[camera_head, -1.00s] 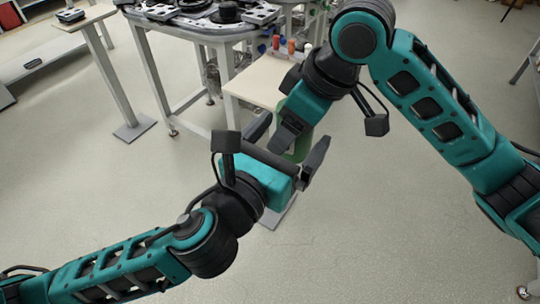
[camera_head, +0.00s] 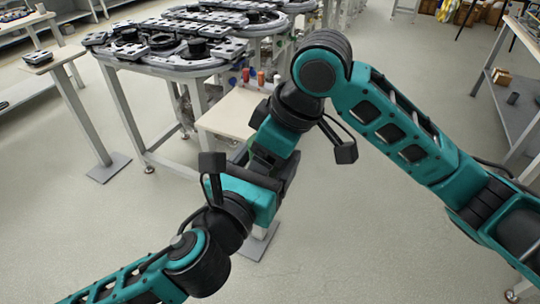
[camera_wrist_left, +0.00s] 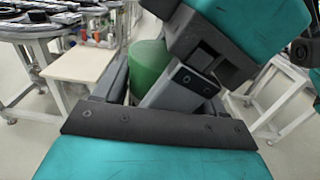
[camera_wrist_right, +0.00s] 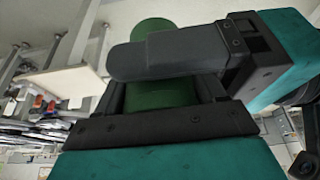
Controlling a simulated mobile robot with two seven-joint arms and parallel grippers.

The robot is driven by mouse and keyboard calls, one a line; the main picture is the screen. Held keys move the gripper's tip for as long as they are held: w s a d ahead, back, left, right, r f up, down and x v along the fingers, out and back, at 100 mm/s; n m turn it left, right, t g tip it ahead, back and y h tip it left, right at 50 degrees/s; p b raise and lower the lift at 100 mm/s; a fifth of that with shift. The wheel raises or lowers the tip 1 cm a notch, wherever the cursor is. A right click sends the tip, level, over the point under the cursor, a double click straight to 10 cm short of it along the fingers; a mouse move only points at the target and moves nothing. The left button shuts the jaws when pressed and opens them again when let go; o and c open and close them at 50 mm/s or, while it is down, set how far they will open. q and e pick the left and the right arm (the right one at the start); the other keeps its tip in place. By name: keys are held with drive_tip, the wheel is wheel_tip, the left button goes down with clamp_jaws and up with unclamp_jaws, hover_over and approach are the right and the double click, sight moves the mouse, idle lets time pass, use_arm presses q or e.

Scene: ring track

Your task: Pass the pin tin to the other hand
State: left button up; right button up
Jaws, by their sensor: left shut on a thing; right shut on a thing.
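The pin tin is a green cylinder, seen in the left wrist view (camera_wrist_left: 148,62) and the right wrist view (camera_wrist_right: 160,95). My right gripper (camera_head: 267,158) comes from above and is also shut on the tin. A dark finger crosses in front of the tin in the right wrist view, with green showing above and below it. The two grippers are close together, crossing at the tin.
A pale small table (camera_head: 228,112) stands behind the grippers with several coloured items at its back. A ring track table (camera_head: 165,62) is beyond it. A side stand (camera_head: 45,62) is at the left and a grey shelf (camera_head: 515,95) at the right. The near floor is clear.

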use_arm(q)
drive_tip(key=shift+s+d, duration=0.25)
drive_tip(key=shift+d, duration=0.05)
drive_tip(key=shift+c, duration=1.4)
use_arm(e)
drive_tip(key=shift+a+r, duration=0.1)
use_arm(q)
drive_tip(key=shift+r, duration=0.1)
drive_tip(key=shift+c, duration=0.5)
use_arm(e)
drive_tip(key=o, duration=0.7)
use_arm(q)
drive_tip(key=shift+w+a, duration=0.1)
use_arm(e)
drive_tip(key=o, duration=0.5)
